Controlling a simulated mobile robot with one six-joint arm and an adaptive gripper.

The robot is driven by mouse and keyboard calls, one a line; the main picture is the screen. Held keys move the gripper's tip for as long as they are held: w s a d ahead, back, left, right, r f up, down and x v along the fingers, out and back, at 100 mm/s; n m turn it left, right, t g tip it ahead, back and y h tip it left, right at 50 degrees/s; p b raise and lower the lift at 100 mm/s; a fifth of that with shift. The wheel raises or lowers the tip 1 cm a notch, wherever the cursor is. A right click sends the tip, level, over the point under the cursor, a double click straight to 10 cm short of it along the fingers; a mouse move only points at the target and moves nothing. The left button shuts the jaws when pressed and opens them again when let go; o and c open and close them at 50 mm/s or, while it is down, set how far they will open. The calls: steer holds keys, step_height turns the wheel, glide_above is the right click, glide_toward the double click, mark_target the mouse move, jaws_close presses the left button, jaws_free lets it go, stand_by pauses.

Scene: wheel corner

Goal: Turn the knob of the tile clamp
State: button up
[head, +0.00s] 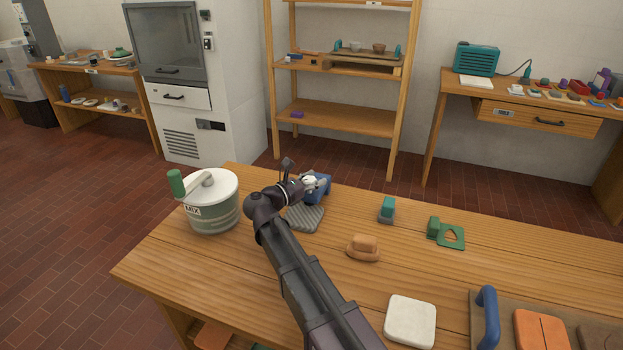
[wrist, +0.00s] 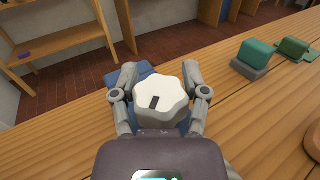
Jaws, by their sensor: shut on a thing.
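The tile clamp (head: 318,188) is a blue body near the back edge of the wooden table, largely hidden behind my arm in the head view. Its blue body (wrist: 128,76) also shows behind the knob in the wrist view. The white lobed knob (wrist: 160,101) carries a short dark mark slanting slightly. My gripper (wrist: 160,98) is shut on the knob, with one grey finger on each side of it. In the head view, my gripper (head: 309,184) reaches the clamp from the front left. A grey ribbed tile (head: 305,218) lies beside the clamp, partly covered by my arm.
A white MIX bucket (head: 212,205) with a green handle stands left of my arm. A teal-and-grey block (head: 387,210), a green tool (head: 447,233) and a tan block (head: 363,248) stand right. A white tile (head: 410,320) lies near the front. Bare wood separates them.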

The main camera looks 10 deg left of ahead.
steer(key=shift+a+r+m+g+h, duration=0.1)
steer(key=shift+m+g+h, duration=1)
steer(key=shift+g+h, duration=0.15)
steer(key=shift+h, duration=0.25)
steer(key=o, duration=1)
steer(key=shift+c, duration=0.2)
steer(key=shift+s, duration=0.1)
steer(key=shift+s, duration=0.1)
